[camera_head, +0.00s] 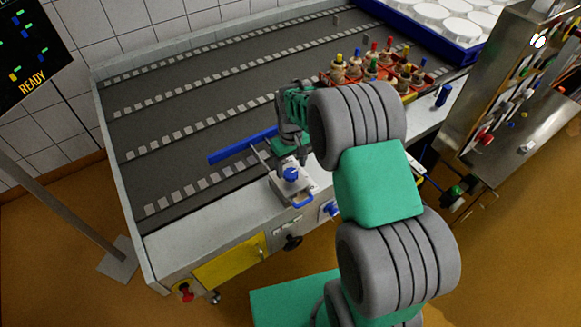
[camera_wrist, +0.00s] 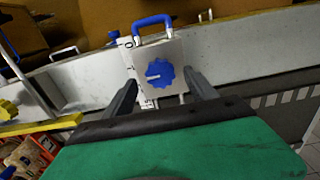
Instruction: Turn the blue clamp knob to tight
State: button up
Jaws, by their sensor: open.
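The blue clamp knob (camera_wrist: 160,74) shows in the wrist view as a scalloped disc with a white pointer line on a pale metal block (camera_wrist: 183,50). A blue handle (camera_wrist: 152,22) sticks out from that block. In the head view the knob (camera_head: 290,174) sits on the block at the front edge of the conveyor table. My gripper (camera_wrist: 160,82) is open, with one dark finger on each side of the knob. The fingers appear apart from it.
A long blue bar (camera_head: 240,146) lies across the dark conveyor bed (camera_head: 190,110). A red rack (camera_head: 340,80) with several coloured-top pieces stands behind my arm. A steel control panel (camera_head: 500,100) with levers is at right. A display stand reads READY (camera_head: 32,87).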

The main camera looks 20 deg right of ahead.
aim_at(291, 177)
jog(key=shift+f, duration=1.3)
jog(key=shift+c, duration=0.6)
jog(key=c, duration=1.3)
